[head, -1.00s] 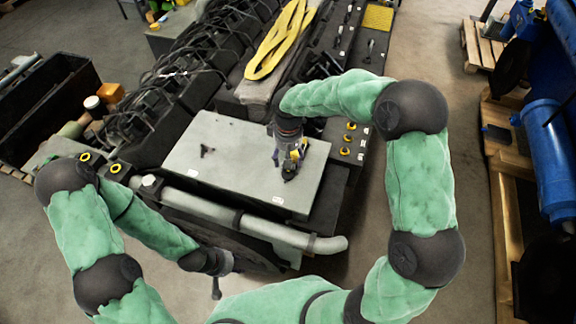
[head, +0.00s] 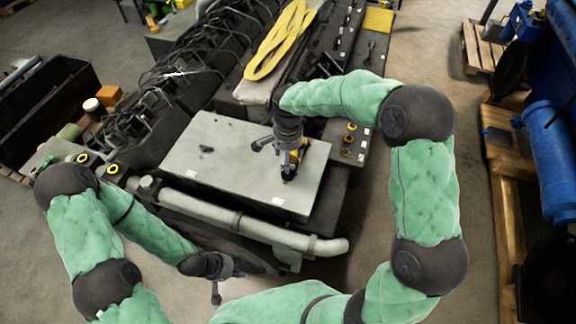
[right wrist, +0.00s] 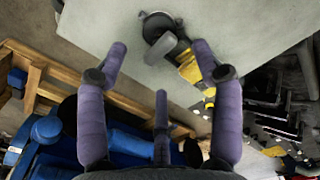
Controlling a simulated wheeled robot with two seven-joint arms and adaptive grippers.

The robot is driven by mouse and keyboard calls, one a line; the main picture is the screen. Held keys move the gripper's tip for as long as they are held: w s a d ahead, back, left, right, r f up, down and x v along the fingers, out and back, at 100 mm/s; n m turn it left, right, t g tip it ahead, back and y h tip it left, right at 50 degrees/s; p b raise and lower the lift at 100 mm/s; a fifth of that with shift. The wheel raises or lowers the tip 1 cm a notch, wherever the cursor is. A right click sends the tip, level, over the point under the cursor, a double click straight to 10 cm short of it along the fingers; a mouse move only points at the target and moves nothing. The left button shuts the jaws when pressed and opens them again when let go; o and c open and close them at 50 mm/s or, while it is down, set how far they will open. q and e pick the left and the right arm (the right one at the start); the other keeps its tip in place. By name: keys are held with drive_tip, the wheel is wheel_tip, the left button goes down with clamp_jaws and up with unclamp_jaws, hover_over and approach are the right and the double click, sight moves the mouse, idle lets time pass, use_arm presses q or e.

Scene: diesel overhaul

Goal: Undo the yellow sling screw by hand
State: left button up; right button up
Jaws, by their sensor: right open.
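The yellow sling screw (head: 297,156) stands on the pale grey plate (head: 225,150), near its right part and partly hidden by my gripper. In the right wrist view the yellow screw (right wrist: 190,70) has a black and grey ring-like part (right wrist: 160,38) beside it. My right gripper (head: 272,148) is over the plate, right at the screw. In the right wrist view its purple fingers (right wrist: 160,70) are spread, with the screw beyond them toward the right finger; I see no grip on it. My left gripper (head: 226,284) is empty, in front of the engine, with its fingers apart.
A small dark part (head: 206,149) lies on the plate's left half. A grey pipe (head: 235,217) runs along the plate's front. A yellow sling (head: 277,42) lies on the engine behind. Yellow-ringed knobs (head: 348,139) are right of the plate. Open floor lies at right, before wooden pallets (head: 505,220).

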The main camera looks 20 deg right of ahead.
drive_tip(key=m, duration=0.5)
drive_tip(key=shift+m, duration=0.3)
drive_tip(key=m+b, duration=0.3)
drive_tip(key=shift+f+m, duration=0.2)
drive_tip(key=shift+m, duration=0.1)
drive_tip(key=m+b, duration=0.3)
drive_tip(key=m, duration=0.2)
drive_tip(key=shift+m, duration=0.3)
wheel_tip(320, 180, down, 5)
drive_tip(key=b, duration=0.3)
drive_tip(key=shift+r+b, duration=0.2)
drive_tip(key=shift+b, duration=0.15)
